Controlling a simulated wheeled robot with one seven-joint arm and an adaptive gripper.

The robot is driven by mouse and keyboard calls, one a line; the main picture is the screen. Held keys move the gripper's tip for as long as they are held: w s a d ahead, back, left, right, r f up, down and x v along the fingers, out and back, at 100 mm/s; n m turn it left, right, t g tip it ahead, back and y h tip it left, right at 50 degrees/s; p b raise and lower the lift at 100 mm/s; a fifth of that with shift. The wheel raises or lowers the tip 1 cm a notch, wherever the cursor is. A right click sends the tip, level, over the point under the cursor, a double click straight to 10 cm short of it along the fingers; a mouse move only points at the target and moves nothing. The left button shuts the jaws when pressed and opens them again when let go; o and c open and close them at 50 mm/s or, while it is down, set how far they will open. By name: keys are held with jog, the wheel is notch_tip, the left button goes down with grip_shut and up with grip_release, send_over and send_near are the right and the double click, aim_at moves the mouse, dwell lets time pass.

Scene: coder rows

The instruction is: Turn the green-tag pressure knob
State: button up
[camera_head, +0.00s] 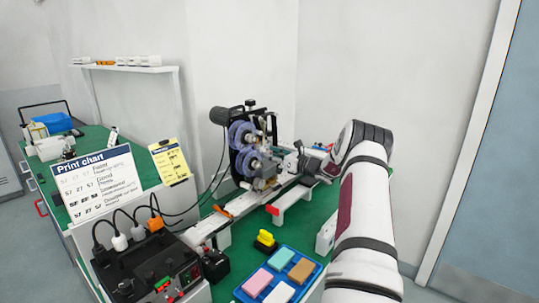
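The coder machine (238,165) stands on the green bench, with two bluish reels and a dark motor at its upper left. My arm reaches in from the lower right and bends left at the elbow. My gripper (302,163) is at the machine's right side, small and partly merged with the machine parts. I cannot tell whether its fingers are open or touching anything. I cannot make out a knob with a green tag; it may be hidden by the gripper or too small to see.
A black control box (150,268) with plugs and cables is at the lower left, below a print chart (95,183) and a yellow card (169,161). A blue tray (262,274) of coloured blocks and a yellow-black object (265,241) lie in front. A wall is behind.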

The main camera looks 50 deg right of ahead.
jog(key=shift+w, duration=0.6)
grip_shut()
